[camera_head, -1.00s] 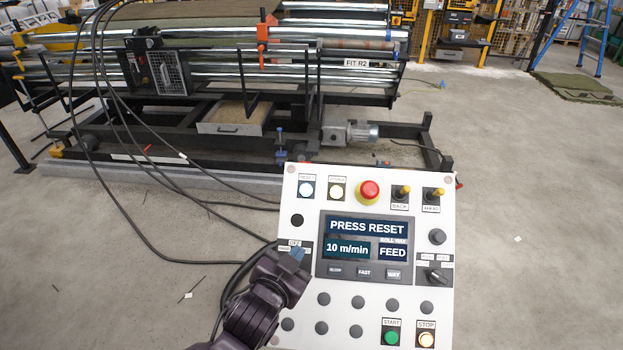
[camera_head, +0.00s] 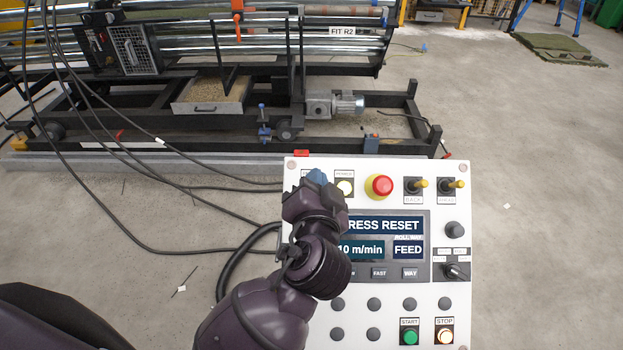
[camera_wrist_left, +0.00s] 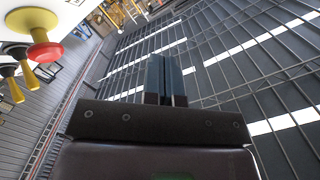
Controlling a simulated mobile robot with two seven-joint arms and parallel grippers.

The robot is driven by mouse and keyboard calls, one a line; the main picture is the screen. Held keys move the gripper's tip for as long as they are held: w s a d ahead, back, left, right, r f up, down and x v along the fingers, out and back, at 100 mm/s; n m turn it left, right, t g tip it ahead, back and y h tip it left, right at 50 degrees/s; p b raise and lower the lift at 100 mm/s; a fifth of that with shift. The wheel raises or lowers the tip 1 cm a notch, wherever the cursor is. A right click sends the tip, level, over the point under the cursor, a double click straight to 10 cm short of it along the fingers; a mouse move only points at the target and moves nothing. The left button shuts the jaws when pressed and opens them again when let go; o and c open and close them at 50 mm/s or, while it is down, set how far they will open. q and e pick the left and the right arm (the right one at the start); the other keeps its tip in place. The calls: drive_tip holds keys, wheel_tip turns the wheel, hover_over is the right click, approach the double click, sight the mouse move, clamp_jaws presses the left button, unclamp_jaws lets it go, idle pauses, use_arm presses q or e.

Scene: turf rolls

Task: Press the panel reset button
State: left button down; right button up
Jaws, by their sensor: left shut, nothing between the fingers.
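The white control panel (camera_head: 460,310) stands upright in front of me, its screen (camera_head: 385,225) partly covered by my arm; "RESS RESET", "10 m/min" and "FEED" are readable. My left gripper (camera_head: 316,177) is at the panel's upper left corner, its blue fingertips over the place of the reset button, which is hidden. I cannot tell whether the fingertips touch it. In the left wrist view the gripper's fingers (camera_wrist_left: 166,78) are together with nothing between them. My right gripper is not in view.
Right of the gripper are a lit button (camera_head: 345,187), the red emergency stop (camera_head: 379,186) and two yellow-tipped levers (camera_head: 422,184). The start button (camera_head: 410,338) and stop button (camera_head: 445,336) are at the bottom. Black cables (camera_head: 110,150) hang left. Open floor lies right.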

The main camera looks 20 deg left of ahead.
use_arm(q)
drive_tip(key=shift+s+a+f+n, duration=0.15)
drive_tip(key=shift+s+a+n, duration=0.05)
drive_tip(key=shift+n, duration=0.1)
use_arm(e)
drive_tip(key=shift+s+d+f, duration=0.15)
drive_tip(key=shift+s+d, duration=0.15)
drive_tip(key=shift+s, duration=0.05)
use_arm(q)
drive_tip(key=w+f+b, duration=0.2)
drive_tip(key=w+a+f+b, duration=0.1)
drive_tip(key=w+f+b, duration=0.1)
drive_tip(key=f, duration=0.1)
drive_tip(key=shift+a+f+b, duration=0.1)
drive_tip(key=shift+f+b, duration=0.1)
drive_tip(key=shift+b, duration=0.1)
drive_tip(key=shift+w+a+f+b, duration=0.1)
drive_tip(key=shift+w+f+b, duration=0.2)
drive_tip(key=shift+w+f, duration=0.35)
drive_tip(key=shift+w, duration=0.05)
drive_tip(key=shift+a, duration=0.1)
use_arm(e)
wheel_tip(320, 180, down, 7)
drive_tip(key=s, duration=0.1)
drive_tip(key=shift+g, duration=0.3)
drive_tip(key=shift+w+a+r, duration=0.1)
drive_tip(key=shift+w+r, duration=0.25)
